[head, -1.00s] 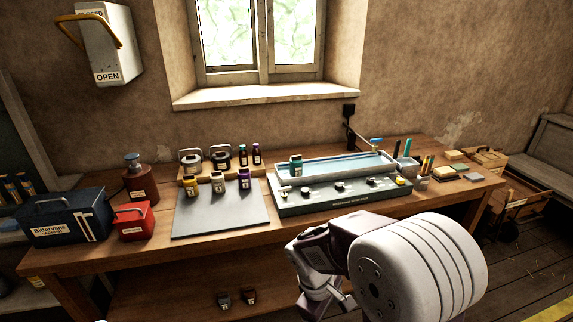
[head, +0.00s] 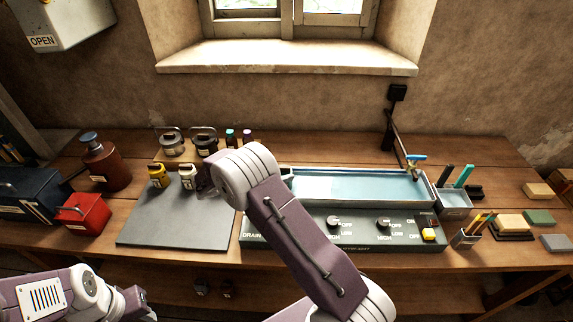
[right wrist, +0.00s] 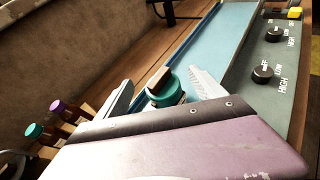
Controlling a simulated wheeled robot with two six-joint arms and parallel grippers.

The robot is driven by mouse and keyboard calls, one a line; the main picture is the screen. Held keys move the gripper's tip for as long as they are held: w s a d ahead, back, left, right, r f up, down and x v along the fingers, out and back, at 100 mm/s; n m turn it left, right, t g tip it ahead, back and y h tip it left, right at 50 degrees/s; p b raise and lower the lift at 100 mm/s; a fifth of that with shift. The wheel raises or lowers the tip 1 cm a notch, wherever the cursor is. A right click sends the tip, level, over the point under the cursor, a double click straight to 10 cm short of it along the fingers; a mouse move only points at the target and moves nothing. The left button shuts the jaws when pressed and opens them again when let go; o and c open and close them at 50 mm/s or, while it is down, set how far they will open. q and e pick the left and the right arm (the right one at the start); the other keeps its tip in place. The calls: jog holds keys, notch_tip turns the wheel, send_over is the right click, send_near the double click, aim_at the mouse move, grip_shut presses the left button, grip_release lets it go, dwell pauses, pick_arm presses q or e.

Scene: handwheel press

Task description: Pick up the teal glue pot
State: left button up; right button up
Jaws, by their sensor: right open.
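The teal glue pot (right wrist: 172,90) shows in the right wrist view, with a teal body or lid and a brown block-like part on top. It is at the near end of the blue water trough. My right gripper (right wrist: 162,80) is open, with one pale finger on each side of the pot. I cannot tell if either finger touches it. In the head view the pot is hidden behind my right arm. My left arm shows at the bottom left of the head view, but its fingers are out of the picture.
The water trough (head: 350,187) sits on a dark control unit with knobs. A yellow pot (head: 158,177) and a pale pot (head: 187,178) stand at the back of the grey mat (head: 175,228). A red box (head: 84,214) stands left. Purple- and teal-capped bottles are near the gripper.

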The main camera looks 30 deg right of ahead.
aim_at(289, 172)
jog(key=shift+w+f+n, duration=0.25)
jog(key=shift+f+n, duration=0.15)
jog(key=shift+f, duration=0.45)
jog(key=shift+s+a+f, duration=0.25)
jog(key=shift+a+f, duration=0.1)
jog(key=shift+a, duration=0.15)
jog(key=shift+w+d+f+n+p, duration=0.1)
jog(key=shift+d+f+n+p, duration=0.05)
jog(key=shift+d+f+p, duration=0.3)
jog(key=shift+d+f+n+p, duration=0.15)
jog(key=shift+d+f+p, duration=0.05)
jog(key=shift+d+p, duration=0.35)
jog(key=shift+d+r, duration=0.1)
jog(key=shift+d, duration=0.15)
jog(key=p+x, duration=0.1)
jog(key=x, duration=0.3)
jog(key=shift+w+p, duration=0.15)
jog(key=shift+p, duration=0.25)
jog(key=shift+w+d, duration=0.15)
jog(key=shift+d, duration=0.1)
jog(key=shift+a, duration=0.2)
jog(key=c, duration=1.1)
jog(key=shift+d, duration=0.1)
grip_shut()
pick_arm(q)
jog(key=r, duration=0.4)
jog(key=shift+s+a, duration=0.2)
jog(key=shift+a, duration=0.15)
